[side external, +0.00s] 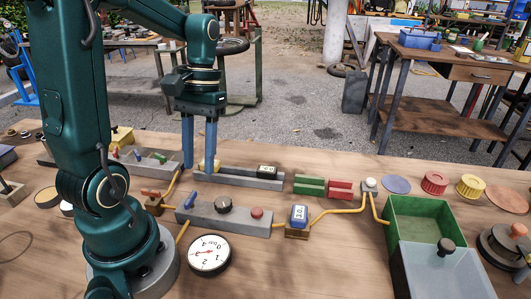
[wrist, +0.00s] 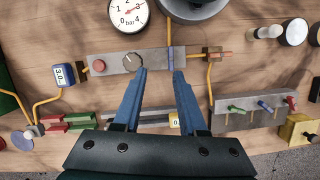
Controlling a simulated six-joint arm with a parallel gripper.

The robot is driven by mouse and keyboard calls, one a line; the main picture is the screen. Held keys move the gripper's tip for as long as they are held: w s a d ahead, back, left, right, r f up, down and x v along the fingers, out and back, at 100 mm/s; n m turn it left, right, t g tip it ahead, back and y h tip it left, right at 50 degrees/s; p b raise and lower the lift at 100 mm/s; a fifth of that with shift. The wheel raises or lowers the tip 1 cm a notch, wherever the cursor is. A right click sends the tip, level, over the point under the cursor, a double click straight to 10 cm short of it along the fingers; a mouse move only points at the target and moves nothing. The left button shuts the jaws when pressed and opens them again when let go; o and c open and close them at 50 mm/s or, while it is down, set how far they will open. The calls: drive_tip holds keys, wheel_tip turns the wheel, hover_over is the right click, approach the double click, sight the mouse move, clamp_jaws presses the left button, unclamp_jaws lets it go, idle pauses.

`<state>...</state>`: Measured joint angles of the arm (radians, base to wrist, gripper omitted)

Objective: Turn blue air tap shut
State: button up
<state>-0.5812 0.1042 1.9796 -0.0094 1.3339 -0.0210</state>
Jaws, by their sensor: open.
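A blue tap lever (side external: 190,199) sits at the left end of a long grey block (side external: 235,222), which also carries a black knob (side external: 223,204) and a red button (side external: 257,212). In the wrist view the blue lever (wrist: 170,54) lies across the block, roughly in line with a yellow hose. A smaller blue lever (side external: 138,154) stands between other coloured levers on a rack at the back left; it also shows in the wrist view (wrist: 265,105). My gripper (side external: 198,168) points down, open and empty, behind and above the long block. Its blue fingertips (wrist: 160,71) are apart from the large lever.
A pressure gauge (side external: 209,255) lies in front of the block. A red-handled valve (side external: 150,194) is to its left and a blue display unit (side external: 298,216) to its right. Behind is a grey rail (side external: 240,180). A green bin (side external: 418,222) stands at the right.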

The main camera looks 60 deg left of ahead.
sight(191, 196)
drive_tip(key=shift+n+g+h, duration=0.3)
drive_tip(key=shift+n+h, duration=0.3)
drive_tip(key=shift+n, duration=0.2)
drive_tip(key=shift+s+a+f, duration=0.15)
drive_tip(key=shift+s+f, duration=0.25)
drive_tip(key=shift+f, duration=0.75)
drive_tip(key=shift+s+a+f, duration=0.15)
drive_tip(key=shift+s+f, duration=0.25)
drive_tip(key=shift+f, duration=0.7)
drive_tip(key=shift+s+a+f, duration=0.15)
drive_tip(key=shift+s+f, duration=0.25)
drive_tip(key=shift+f, duration=0.75)
clamp_jaws()
